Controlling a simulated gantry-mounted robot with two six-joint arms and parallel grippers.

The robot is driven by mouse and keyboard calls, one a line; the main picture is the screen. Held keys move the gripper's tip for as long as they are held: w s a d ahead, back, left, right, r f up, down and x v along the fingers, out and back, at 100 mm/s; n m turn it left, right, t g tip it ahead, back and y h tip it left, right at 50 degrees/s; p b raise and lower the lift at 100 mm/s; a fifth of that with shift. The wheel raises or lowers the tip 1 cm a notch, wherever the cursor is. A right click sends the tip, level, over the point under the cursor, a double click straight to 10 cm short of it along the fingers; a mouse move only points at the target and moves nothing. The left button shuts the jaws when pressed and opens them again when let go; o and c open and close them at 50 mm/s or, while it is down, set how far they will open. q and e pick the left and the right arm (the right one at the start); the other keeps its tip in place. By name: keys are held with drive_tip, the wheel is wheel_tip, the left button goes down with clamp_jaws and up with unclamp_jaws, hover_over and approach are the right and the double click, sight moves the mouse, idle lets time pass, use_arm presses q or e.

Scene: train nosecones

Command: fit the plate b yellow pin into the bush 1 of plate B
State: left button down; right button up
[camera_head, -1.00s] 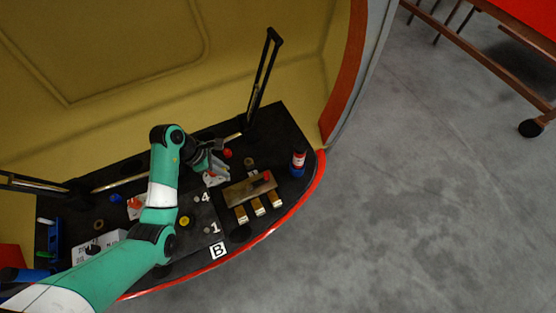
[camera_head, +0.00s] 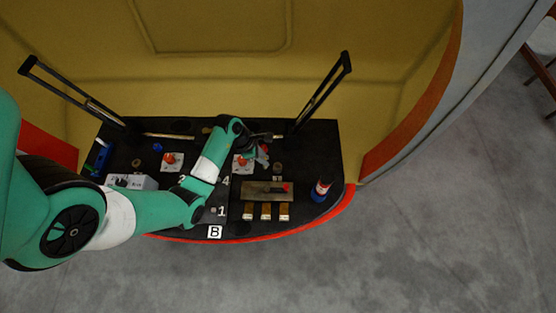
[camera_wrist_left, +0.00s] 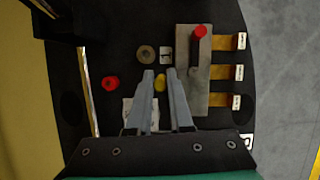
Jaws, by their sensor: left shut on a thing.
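Plate B is a dark panel on the black desk, with a white B label (camera_head: 214,232) at its front edge. Next to its number 1 is a small grey bush (camera_head: 213,211). My left gripper (camera_head: 262,160) is right of and behind plate B, near the back of the desk. In the left wrist view its two fingers (camera_wrist_left: 160,78) are closed on the yellow pin (camera_wrist_left: 160,83), which shows between the fingertips. The pin is not clear in the head view. My left arm covers part of plate B. My right gripper is not in view.
A red-and-blue bottle (camera_head: 321,190) stands at the right. Black upright rods (camera_head: 322,90) flank the desk.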

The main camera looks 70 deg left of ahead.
use_arm(q)
drive_tip(key=w+f+b, duration=0.1)
drive_tip(key=w+f, duration=0.1)
drive_tip(key=w+a+f+b, duration=0.1)
drive_tip(key=w+f+b, duration=0.1)
drive_tip(key=f, duration=0.1)
drive_tip(key=shift+w+a+f, duration=0.1)
drive_tip(key=shift+w+f, duration=0.1)
drive_tip(key=shift+w, duration=0.1)
drive_tip(key=shift+w+a+f, duration=0.1)
drive_tip(key=shift+w+f, duration=0.1)
drive_tip(key=shift+w, duration=0.2)
wheel_tip(320, 180, down, 4)
drive_tip(key=b, duration=0.3)
drive_tip(key=shift+w, duration=0.15)
drive_tip(key=shift+r, duration=0.1)
drive_tip(key=c, duration=0.8)
unclamp_jaws()
drive_tip(key=shift+r, duration=0.15)
